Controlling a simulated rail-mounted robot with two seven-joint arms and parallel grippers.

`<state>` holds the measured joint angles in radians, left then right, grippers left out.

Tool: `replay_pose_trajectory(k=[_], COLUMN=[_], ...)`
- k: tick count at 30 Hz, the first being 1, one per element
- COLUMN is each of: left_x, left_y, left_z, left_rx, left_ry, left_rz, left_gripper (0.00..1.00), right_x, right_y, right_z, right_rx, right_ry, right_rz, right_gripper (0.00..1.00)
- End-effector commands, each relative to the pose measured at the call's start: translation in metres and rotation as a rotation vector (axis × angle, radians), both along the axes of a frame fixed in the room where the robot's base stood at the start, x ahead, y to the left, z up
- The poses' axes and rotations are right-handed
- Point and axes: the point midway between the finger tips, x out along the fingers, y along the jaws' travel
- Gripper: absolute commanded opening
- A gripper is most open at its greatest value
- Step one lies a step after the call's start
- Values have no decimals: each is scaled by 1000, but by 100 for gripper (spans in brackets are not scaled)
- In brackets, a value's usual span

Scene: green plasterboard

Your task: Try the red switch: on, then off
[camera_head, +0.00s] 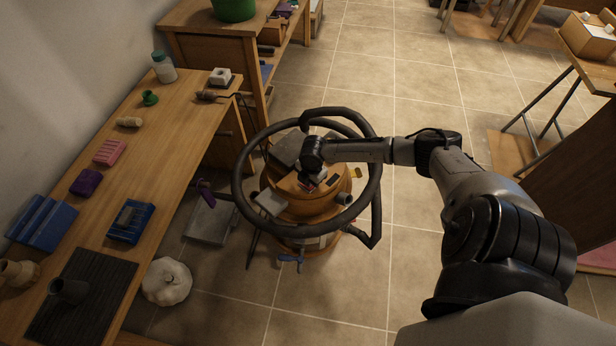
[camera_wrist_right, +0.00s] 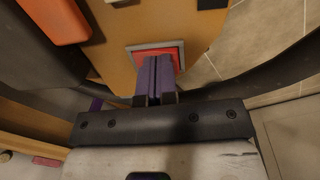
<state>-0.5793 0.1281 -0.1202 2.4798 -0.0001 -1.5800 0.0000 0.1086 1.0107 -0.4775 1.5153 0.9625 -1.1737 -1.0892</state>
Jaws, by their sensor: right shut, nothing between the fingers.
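The red switch (camera_wrist_right: 177,50) is a red rocker in a light grey frame on the orange top of a drum-shaped vacuum cleaner (camera_head: 320,207). In the right wrist view the purple fingertips of my right gripper (camera_wrist_right: 157,60) are closed together and empty. They overlap the near part of the switch; whether they touch it I cannot tell, nor which way the rocker is tipped. In the head view my right gripper (camera_head: 308,183) points down over the vacuum's top and mostly hides the switch. My left gripper is not in view.
A thick dark hose (camera_head: 238,185) loops around the vacuum, close to my right arm. A wooden workbench (camera_head: 165,160) with small items stands at the left. A white pumpkin-like object (camera_head: 166,282) lies on the floor. Tiled floor (camera_head: 420,110) is clear behind.

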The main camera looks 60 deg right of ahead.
Motion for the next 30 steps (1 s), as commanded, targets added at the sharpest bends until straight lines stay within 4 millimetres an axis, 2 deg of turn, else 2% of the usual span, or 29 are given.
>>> replay_pose_trajectory(k=[9,14,23,30], left_x=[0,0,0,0], left_y=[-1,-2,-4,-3], left_z=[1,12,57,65], left_rx=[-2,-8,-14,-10], left_ry=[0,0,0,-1], left_rz=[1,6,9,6], left_gripper=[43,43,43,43], right_x=[0,1,0,7], right_y=[0,-1,-4,-6], right_z=[1,11,49,95], right_rx=[0,0,0,-3], right_ry=[-2,-2,-1,-3], right_rz=[0,-1,-6,-4], right_gripper=[0,0,0,0])
